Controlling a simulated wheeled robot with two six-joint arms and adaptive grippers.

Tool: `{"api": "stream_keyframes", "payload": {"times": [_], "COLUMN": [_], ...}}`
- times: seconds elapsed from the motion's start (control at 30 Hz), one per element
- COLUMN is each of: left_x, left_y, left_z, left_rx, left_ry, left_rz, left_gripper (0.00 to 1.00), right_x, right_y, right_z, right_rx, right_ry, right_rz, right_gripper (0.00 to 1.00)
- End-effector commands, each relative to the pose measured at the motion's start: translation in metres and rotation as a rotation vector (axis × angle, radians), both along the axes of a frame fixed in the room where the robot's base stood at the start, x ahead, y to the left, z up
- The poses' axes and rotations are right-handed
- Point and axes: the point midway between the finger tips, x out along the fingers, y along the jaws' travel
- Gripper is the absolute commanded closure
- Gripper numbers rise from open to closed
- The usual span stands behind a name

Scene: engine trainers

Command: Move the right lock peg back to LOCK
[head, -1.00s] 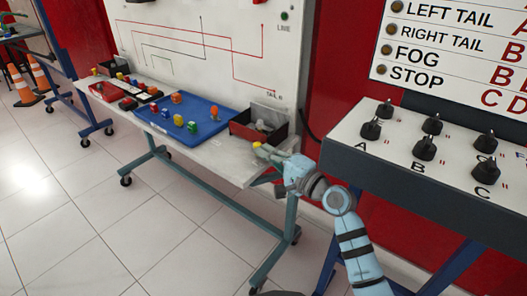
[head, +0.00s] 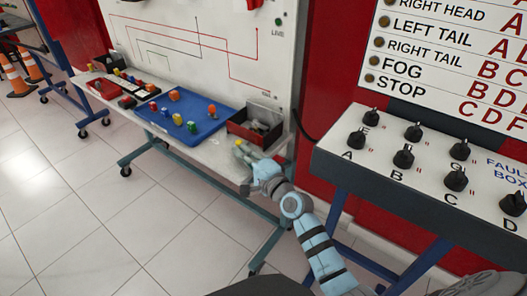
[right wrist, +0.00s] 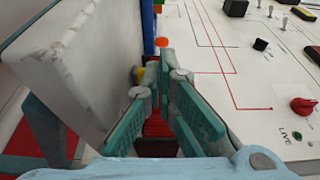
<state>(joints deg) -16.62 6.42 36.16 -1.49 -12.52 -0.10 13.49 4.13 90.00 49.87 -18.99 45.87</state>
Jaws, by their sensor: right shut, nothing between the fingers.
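My right gripper (head: 244,153) is at the front right end of the white shelf (head: 213,152), just in front of the red bin. It is shut and empty, and its teal finger pads (right wrist: 158,78) show in the right wrist view. A small yellow piece (head: 237,143) shows at the fingertips in the head view. In the right wrist view a yellow piece (right wrist: 138,74) sits just beyond the left finger, partly hidden by it. I cannot tell for sure whether this is the right lock peg, and no LOCK mark is readable.
A red bin (head: 247,133) and a blue mat (head: 187,133) with several coloured blocks lie on the shelf. The white board (head: 215,40) rises behind. A fault box (head: 350,165) with black knobs stands to the right. Clear floor lies in front.

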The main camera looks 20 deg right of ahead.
Motion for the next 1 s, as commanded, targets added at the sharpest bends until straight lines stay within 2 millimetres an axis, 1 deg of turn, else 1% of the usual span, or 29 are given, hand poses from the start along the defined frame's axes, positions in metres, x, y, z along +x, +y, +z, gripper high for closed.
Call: {"api": "stream_keyframes", "payload": {"times": [0.3, 0.8, 0.9, 1.0], "left_x": [-0.001, 0.0, 0.003, 0.002], "left_y": [-0.001, 0.0, 0.001, 0.0], "left_z": [0.0, 0.0, 0.001, 0.001], "left_rx": [-0.001, -0.001, 0.001, 0.001], "left_ry": [0.002, -0.001, -0.006, -0.004], "left_rz": [0.001, 0.001, 0.0, 0.001], "left_gripper": [0.38, 0.38, 0.38, 0.38], "right_x": [0.005, 0.005, 0.002, -0.007], "right_y": [0.006, 0.007, 0.006, 0.003], "right_z": [0.001, 0.001, 0.0, 0.0], "right_rx": [0.0, 0.0, 0.0, -0.003], "right_ry": [-0.001, 0.0, 0.0, -0.001], "right_rz": [0.002, 0.002, 0.001, 0.001], "right_gripper": [1.0, 1.0, 1.0, 1.0]}}
